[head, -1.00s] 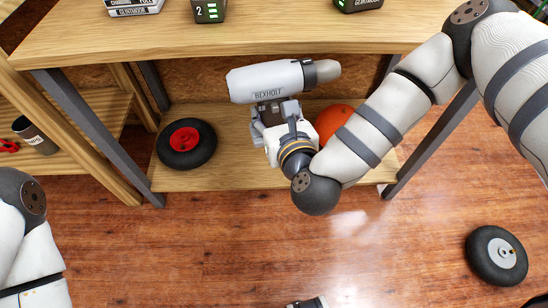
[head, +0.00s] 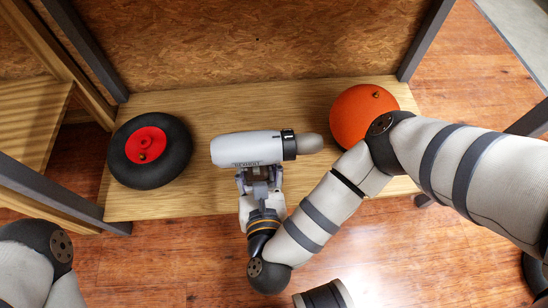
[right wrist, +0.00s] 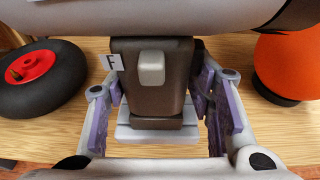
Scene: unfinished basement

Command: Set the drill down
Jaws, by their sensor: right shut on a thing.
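The drill (head: 245,149) has a light grey body with a dark collar and grey nose pointing right in the head view. It is over the lower wooden shelf (head: 225,204), between a wheel and an orange ball. My right gripper (head: 260,182) comes from the front and is shut on its handle. In the right wrist view the dark handle (right wrist: 152,85) stands between the purple-padded fingers (right wrist: 162,100), with a grey base below it. I cannot tell whether that base touches the shelf. My left gripper is out of view; only its arm shows at lower left.
A black wheel with a red hub (head: 150,150) lies on the shelf left of the drill. The orange ball (head: 362,112) sits at right, close behind my right arm. Dark posts flank the shelf, and a chipboard panel (head: 250,45) closes its back.

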